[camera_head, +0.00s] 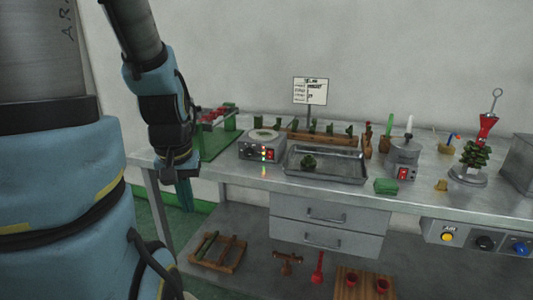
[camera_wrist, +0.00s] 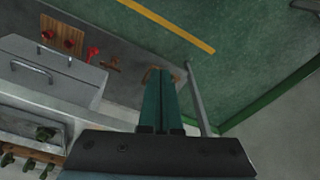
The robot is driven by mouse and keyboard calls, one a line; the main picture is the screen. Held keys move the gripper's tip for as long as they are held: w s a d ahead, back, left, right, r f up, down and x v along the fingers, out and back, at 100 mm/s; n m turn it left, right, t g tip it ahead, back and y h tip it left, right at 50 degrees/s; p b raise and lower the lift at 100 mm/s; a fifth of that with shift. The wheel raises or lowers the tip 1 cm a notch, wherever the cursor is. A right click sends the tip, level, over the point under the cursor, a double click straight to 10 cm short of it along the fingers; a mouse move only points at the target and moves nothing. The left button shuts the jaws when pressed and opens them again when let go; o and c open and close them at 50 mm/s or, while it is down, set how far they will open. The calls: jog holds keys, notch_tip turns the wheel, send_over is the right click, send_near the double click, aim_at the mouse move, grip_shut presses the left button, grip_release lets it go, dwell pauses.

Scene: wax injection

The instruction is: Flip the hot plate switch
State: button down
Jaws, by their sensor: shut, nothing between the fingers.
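A grey box with a round top (camera_head: 263,135), which looks like the hot plate, stands on the left part of the metal bench. Its front carries a red switch (camera_head: 270,155) and several small coloured lights. The switch position is too small to tell. My gripper (camera_head: 186,208) hangs fingers down at the bench's left front edge, left of this box and apart from it. In the wrist view its green fingers (camera_wrist: 160,72) are together and empty, over the floor and lower shelf. The hot plate is not clearly visible there.
A second grey device (camera_head: 403,160) with a red switch stands further right. Between them lies a metal tray (camera_head: 325,178) holding a green piece. A wooden rack (camera_head: 320,139) is behind. Drawers (camera_head: 330,213) hang below the bench. Air above the bench front is clear.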

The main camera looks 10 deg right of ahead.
notch_tip(320, 180, down, 16)
jog(key=d+m+g+y, duration=0.2)
jog(key=m+g+y, duration=0.1)
jog(key=m, duration=0.1)
jog(key=w+a+f+m+t+y, duration=0.3)
jog(key=a+f+m+y, duration=0.1)
jog(key=y, duration=0.1)
jog(key=w+d+r+m+t+y, duration=0.2)
jog(key=w+d+r+m+t, duration=0.35)
jog(key=w+t, duration=0.35)
jog(key=w+d+r+m+t+h, duration=0.1)
jog(key=d+r+m+t, duration=0.1)
jog(key=d, duration=0.3)
jog(key=w+d+r+m+t+h, duration=0.2)
jog(key=d+r, duration=0.2)
jog(key=d, duration=0.1)
jog(key=w+d+r+m+t+h, duration=0.1)
jog(key=d+r+m+t, duration=0.1)
jog(key=d, duration=0.4)
jog(key=shift+w+r+m+t+p, duration=0.25)
jog(key=shift+r+m+t+p, duration=0.15)
jog(key=shift+r+m, duration=0.2)
